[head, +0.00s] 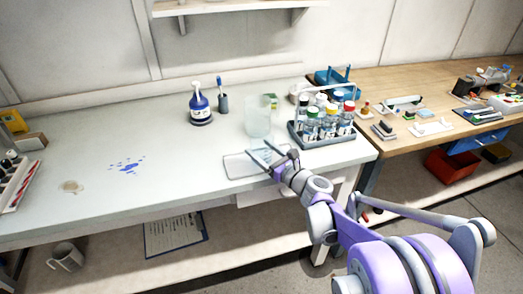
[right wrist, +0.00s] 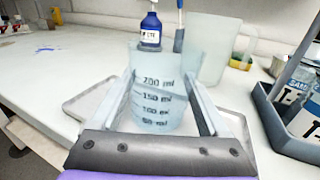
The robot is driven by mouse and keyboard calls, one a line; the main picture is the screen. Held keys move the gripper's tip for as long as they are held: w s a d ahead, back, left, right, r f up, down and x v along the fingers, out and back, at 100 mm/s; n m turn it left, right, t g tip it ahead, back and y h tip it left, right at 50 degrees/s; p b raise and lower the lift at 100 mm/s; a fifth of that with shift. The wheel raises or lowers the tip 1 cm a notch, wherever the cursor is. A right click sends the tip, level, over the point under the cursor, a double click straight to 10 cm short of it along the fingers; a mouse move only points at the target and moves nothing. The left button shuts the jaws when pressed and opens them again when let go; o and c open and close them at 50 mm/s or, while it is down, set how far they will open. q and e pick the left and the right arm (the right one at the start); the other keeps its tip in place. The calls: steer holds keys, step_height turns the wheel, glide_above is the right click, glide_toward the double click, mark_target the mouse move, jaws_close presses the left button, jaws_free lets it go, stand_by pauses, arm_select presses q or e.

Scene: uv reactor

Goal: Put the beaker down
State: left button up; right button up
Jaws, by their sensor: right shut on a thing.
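My right gripper (head: 265,153) is over the front right part of the white table. In the right wrist view, its two fingers (right wrist: 160,105) are shut on a translucent beaker (right wrist: 155,98) with dark ml markings. The beaker is upright, above or on a flat pale tray (right wrist: 90,100); I cannot tell whether its base touches. In the head view the held beaker is hard to make out between the fingers, while the tray (head: 236,167) shows beneath and left of them. My left gripper is not in view.
A larger clear container (head: 258,117) stands just behind. A blue bottle (head: 200,104) and a pen cup (head: 223,103) stand back left. A rack of capped bottles (head: 322,130) is close on the right. The table's left middle is mostly clear, with blue spots (head: 127,164).

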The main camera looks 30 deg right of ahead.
steer(key=shift+f, duration=0.1)
steer(key=o, duration=1.3)
